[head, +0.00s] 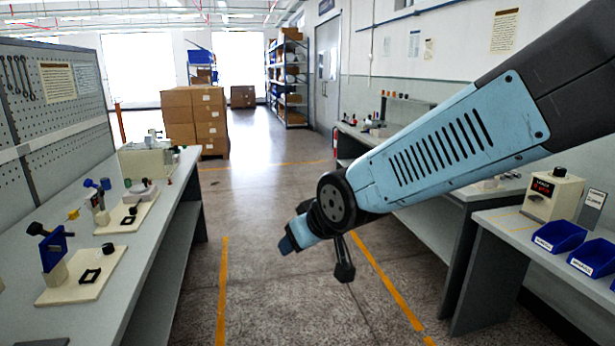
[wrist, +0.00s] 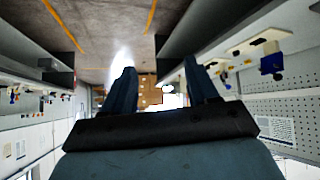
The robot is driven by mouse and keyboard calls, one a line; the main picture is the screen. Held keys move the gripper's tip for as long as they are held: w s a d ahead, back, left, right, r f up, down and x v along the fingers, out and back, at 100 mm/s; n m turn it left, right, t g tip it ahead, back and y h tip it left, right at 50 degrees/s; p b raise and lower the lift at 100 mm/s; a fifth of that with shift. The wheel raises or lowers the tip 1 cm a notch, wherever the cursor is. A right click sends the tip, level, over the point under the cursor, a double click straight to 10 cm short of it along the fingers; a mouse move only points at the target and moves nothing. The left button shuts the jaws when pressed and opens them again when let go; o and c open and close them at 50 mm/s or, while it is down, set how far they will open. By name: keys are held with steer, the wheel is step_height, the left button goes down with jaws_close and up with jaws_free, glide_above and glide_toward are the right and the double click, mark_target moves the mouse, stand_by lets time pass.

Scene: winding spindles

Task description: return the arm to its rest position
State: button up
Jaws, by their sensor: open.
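My arm (head: 450,145) reaches in from the upper right of the head view, over the aisle, with its wrist end low near the middle of the picture. In the wrist view my gripper (wrist: 160,68) has its two dark fingers apart, with nothing between them. The gripper hangs in free air above the floor, touching no bench. In the head view the fingers are small and hard to make out. The wrist view is upside down, with the floor at its top.
A left bench (head: 165,215) carries winding fixtures (head: 85,275) below a pegboard (head: 55,90). Right benches (head: 480,225) hold blue bins (head: 560,236) and a beige device (head: 552,195), close under my arm. Cardboard boxes (head: 195,118) stand far down the aisle. The aisle floor (head: 270,190) is clear.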

steer(key=s+d+r+m+h, duration=0.1)
steer(key=s+d+r+m, duration=0.1)
steer(key=d, duration=0.6)
steer(key=s+d+r+m+g+h, duration=0.1)
steer(key=s+d+r+m+h, duration=0.1)
steer(key=s+d, duration=0.3)
steer(key=s+d+r+m+h, duration=0.1)
steer(key=s+d+r+m, duration=0.2)
steer(key=d, duration=0.9)
steer(key=shift+s+m+g+h, duration=0.25)
steer(key=shift+m+g+h, duration=0.05)
steer(key=shift+g+h, duration=0.1)
